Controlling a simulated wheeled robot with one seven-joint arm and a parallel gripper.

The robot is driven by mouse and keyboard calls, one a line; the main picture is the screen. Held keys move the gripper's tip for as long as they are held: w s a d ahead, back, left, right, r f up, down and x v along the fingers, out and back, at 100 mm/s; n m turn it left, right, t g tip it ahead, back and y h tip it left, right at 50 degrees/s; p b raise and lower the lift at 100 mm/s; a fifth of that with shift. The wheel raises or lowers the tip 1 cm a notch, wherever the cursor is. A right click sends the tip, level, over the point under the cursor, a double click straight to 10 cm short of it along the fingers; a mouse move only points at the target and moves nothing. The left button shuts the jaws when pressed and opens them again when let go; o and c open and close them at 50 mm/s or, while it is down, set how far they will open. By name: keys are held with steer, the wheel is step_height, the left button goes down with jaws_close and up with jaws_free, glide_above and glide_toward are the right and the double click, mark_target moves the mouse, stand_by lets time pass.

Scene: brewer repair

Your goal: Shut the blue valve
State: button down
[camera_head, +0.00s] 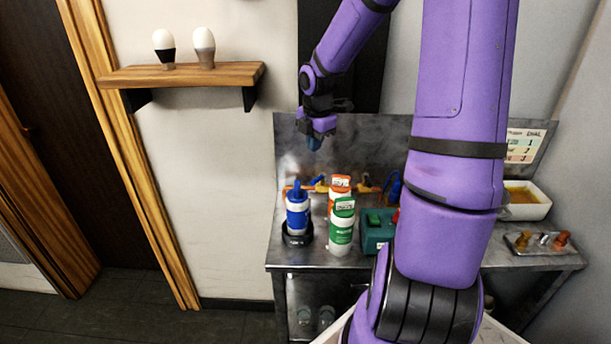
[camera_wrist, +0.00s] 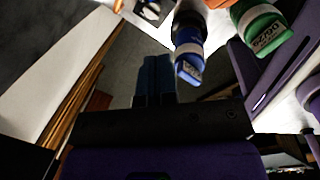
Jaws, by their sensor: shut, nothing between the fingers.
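My gripper (camera_head: 315,142) is shut and empty, high above the back left of the metal counter. Its two blue-grey fingers (camera_wrist: 155,78) lie side by side in the wrist view. Small coloured fittings line the counter's back; the blue valve cannot be told apart for certain. One blue piece (camera_head: 393,186) shows at the back, left of my arm. A blue bottle (camera_head: 297,218) with a narrow blue top stands in a dark round base at the front left, below my gripper. In the wrist view the blue bottle (camera_wrist: 188,45) is right of the fingers, apart from them.
An orange-labelled bottle (camera_head: 339,187) and a green bottle (camera_head: 341,232) stand right of the blue one. A teal box (camera_head: 376,231) is beside them. A white tray (camera_head: 527,205) and a small tool rack (camera_head: 538,243) are at right. A wooden shelf (camera_head: 180,75) hangs at left.

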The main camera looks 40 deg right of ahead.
mark_target(318, 179)
steer(key=s+a+r+m+t, duration=0.2)
steer(key=s+a+r+m, duration=1.4)
steer(key=a+r+m, duration=0.25)
steer(key=w+d+f+m+g+h, duration=0.25)
steer(key=w+f+m, duration=0.2)
steer(key=w, duration=0.35)
steer(key=w+d+f+m+g+h, duration=0.1)
steer(key=w+d+f+m, duration=0.3)
steer(key=w, duration=0.3)
steer(key=w+d+f+m+g+h, duration=0.1)
steer(key=w+d+f+m+h, duration=0.1)
steer(key=w+f, duration=0.55)
steer(key=w+d+f+m+g+h, duration=0.2)
steer(key=w+d+f+m, duration=0.15)
steer(key=f, duration=0.75)
steer(key=shift+n+y, duration=0.25)
steer(key=shift+n, duration=0.1)
steer(key=x, duration=0.8)
steer(key=shift+w+a+f, duration=0.2)
steer(key=shift+a+f, duration=0.05)
steer(key=shift+f, duration=0.15)
steer(key=s, duration=0.1)
steer(key=s+d, duration=0.1)
steer(key=shift+s+d+r+t, duration=0.2)
steer(key=shift+s+d+t, duration=0.05)
steer(key=shift+d, duration=0.05)
steer(key=shift+s+d, duration=0.25)
steer(key=shift+s, duration=0.15)
